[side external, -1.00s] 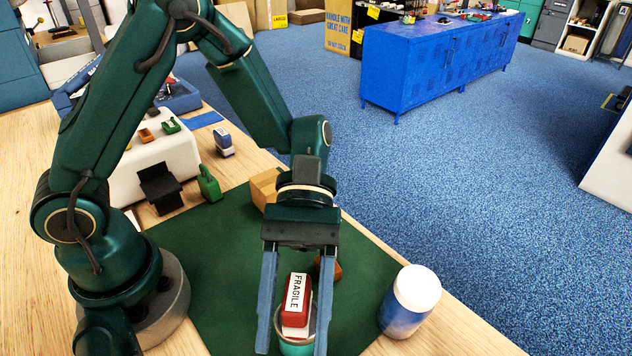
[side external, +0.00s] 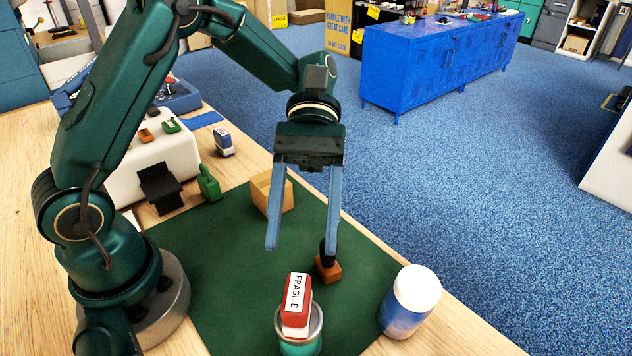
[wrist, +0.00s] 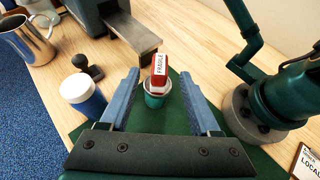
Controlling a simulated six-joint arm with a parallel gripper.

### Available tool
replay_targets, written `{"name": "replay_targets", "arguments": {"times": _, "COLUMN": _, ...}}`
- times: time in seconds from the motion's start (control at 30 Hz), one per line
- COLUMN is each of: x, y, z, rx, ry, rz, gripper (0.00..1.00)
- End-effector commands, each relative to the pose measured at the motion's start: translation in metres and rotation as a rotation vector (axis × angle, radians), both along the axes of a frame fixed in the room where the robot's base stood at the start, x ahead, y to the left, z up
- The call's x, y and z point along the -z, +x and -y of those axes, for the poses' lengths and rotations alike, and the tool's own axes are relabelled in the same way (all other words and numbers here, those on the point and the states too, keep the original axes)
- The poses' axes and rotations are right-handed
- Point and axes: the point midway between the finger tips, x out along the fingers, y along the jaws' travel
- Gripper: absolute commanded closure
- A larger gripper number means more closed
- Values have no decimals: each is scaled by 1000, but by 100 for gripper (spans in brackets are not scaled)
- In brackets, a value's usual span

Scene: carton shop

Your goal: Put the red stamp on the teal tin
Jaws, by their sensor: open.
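The red stamp (side external: 297,300) has a white FRAGILE label. It rests on the teal tin (side external: 301,346), standing slightly tilted, with the tin's rim showing around its base. In the wrist view the red stamp (wrist: 160,68) and teal tin (wrist: 154,99) lie ahead, between the lines of the fingers. My gripper (side external: 301,248) is open and empty, raised above and behind the tin in the side view, apart from the stamp. It also shows in the wrist view (wrist: 158,85).
A white-capped blue jar (side external: 409,302) stands right of the tin. A wooden stamp with a dark handle (side external: 328,270) and a cardboard box (side external: 272,193) are behind it on the green mat (side external: 220,260). A metal jug (wrist: 27,40) shows in the wrist view.

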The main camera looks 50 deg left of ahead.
Motion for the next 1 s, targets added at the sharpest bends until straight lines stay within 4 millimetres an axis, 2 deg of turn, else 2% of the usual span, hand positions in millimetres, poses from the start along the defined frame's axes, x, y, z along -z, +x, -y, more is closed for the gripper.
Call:
{"name": "replay_targets", "arguments": {"times": 0.2, "x": -8, "y": 11, "z": -11, "rx": 0, "ry": 1, "rz": 0, "gripper": 37}}
{"name": "replay_targets", "arguments": {"times": 0.4, "x": -13, "y": 6, "z": -16, "rx": 23, "ry": 35, "rz": 90, "gripper": 37}}
{"name": "replay_targets", "arguments": {"times": 0.67, "x": -16, "y": -16, "z": -37, "rx": 147, "ry": 191, "rz": 506, "gripper": 37}}
{"name": "replay_targets", "arguments": {"times": 1.0, "x": -16, "y": -34, "z": -79, "rx": 393, "ry": 423, "rz": 1089, "gripper": 37}}
